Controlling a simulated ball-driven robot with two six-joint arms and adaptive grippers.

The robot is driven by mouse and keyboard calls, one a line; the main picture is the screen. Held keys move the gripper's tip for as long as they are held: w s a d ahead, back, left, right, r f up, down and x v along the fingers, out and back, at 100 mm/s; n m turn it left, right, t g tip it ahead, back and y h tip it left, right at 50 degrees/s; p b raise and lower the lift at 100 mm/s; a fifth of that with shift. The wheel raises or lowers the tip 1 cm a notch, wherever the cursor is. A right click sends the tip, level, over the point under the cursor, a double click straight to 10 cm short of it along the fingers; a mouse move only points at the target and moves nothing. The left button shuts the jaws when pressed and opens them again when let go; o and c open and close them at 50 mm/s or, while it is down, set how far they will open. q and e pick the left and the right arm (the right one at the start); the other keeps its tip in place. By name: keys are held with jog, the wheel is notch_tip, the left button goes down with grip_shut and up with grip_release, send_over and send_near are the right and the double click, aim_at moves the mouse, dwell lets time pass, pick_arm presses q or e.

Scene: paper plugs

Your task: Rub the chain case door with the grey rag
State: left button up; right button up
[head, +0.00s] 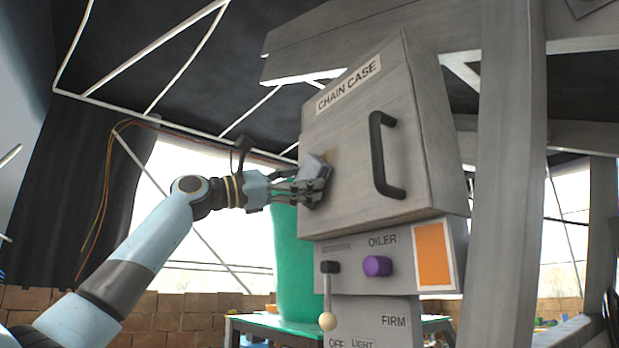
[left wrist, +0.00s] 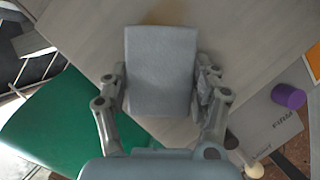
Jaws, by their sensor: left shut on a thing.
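The chain case door (head: 350,150) is a grey panel with a "CHAIN CASE" label and a black handle (head: 386,155) on its right side. My left gripper (head: 312,188) is at the door's left part, shut on the grey rag (head: 318,168). In the left wrist view the rag (left wrist: 161,70) is a folded grey block between the two fingers, with the door surface (left wrist: 230,35) behind it. The rag appears to be against the door, but I cannot tell for sure that they touch. A small yellowish mark shows on the door beside the rag. My right gripper is not in view.
Below the door is a panel with a purple knob (head: 377,266), an orange plate (head: 433,254) and a lever with a pale ball (head: 327,321). A green object (head: 295,270) stands behind, on a table. A grey post (head: 508,180) rises at the right.

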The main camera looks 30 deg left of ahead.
aim_at(312, 164)
pick_arm(q)
jog(key=shift+w+a+r+p, duration=0.1)
jog(key=shift+a+r+p, duration=0.1)
jog(key=shift+r, duration=0.5)
jog(key=shift+w+a+r+p, duration=0.1)
jog(key=shift+a+r+p, duration=0.1)
jog(key=shift+r, duration=0.45)
jog(key=shift+s+d, duration=0.8)
jog(key=shift+d, duration=1.05)
jog(key=shift+s+d, duration=0.75)
jog(key=shift+d, duration=1.1)
jog(key=shift+s+d, duration=0.8)
jog(key=shift+d, duration=1.05)
jog(key=shift+w+a, duration=0.5)
jog(key=shift+a, duration=0.75)
jog(key=shift+w+a, duration=0.55)
jog(key=shift+a, duration=0.75)
jog(key=shift+w+a, duration=0.5)
jog(key=shift+a, duration=0.75)
jog(key=shift+w+a, duration=0.25)
jog(key=shift+a, duration=0.35)
jog(key=shift+w+a, duration=0.25)
jog(key=shift+a, duration=0.35)
jog(key=shift+w+a, duration=0.25)
jog(key=shift+a, duration=0.35)
jog(key=shift+f, duration=0.1)
